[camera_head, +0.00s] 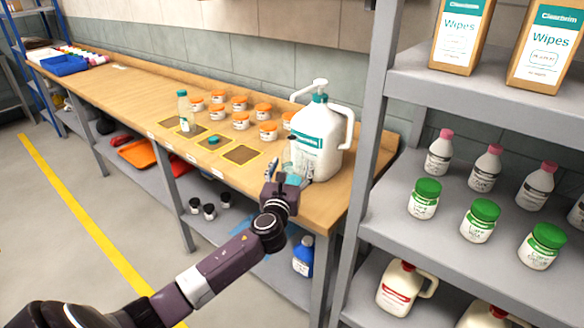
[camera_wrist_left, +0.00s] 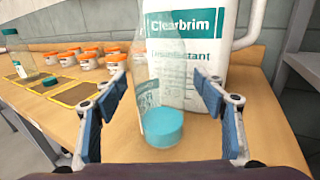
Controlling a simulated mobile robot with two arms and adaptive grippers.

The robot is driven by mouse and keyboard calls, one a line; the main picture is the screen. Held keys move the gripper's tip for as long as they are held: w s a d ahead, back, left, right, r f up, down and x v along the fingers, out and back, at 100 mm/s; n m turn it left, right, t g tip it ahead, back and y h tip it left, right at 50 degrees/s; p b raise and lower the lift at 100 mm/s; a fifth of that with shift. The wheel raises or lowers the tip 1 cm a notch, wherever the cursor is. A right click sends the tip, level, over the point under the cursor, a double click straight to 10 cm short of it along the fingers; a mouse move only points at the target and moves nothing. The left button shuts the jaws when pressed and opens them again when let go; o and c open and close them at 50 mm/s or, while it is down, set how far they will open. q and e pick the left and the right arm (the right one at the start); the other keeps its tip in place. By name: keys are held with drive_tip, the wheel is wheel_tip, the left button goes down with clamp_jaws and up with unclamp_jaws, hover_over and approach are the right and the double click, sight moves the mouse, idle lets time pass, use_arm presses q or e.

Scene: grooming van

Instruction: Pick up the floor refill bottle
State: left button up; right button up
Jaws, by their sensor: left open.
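A clear bottle (camera_wrist_left: 162,85) with teal liquid at its bottom stands on the wooden bench, most likely the floor refill bottle; its label cannot be read. In the head view it is mostly hidden behind my left gripper (camera_head: 287,176). My left gripper is open, with one finger on each side of the bottle in the left wrist view. I see no clear contact. A large white Clearbrim jug (camera_head: 318,140) with a pump stands close behind the bottle. My right gripper is not in view.
Yellow-edged squares on the bench (camera_head: 130,97) hold a teal-capped bottle (camera_head: 184,112) and a teal cap (camera_head: 213,140); one square (camera_head: 242,154) is empty. Several orange-lidded jars (camera_head: 241,120) stand behind. A grey shelf rack (camera_head: 365,150) rises close on the right.

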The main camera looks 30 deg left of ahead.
use_arm(q)
drive_tip(key=shift+w+a, duration=0.15)
drive_tip(key=shift+w, duration=0.25)
drive_tip(key=c, duration=1.3)
drive_tip(key=shift+s+r, duration=0.1)
drive_tip(key=shift+r, duration=0.05)
drive_tip(key=shift+c, duration=0.2)
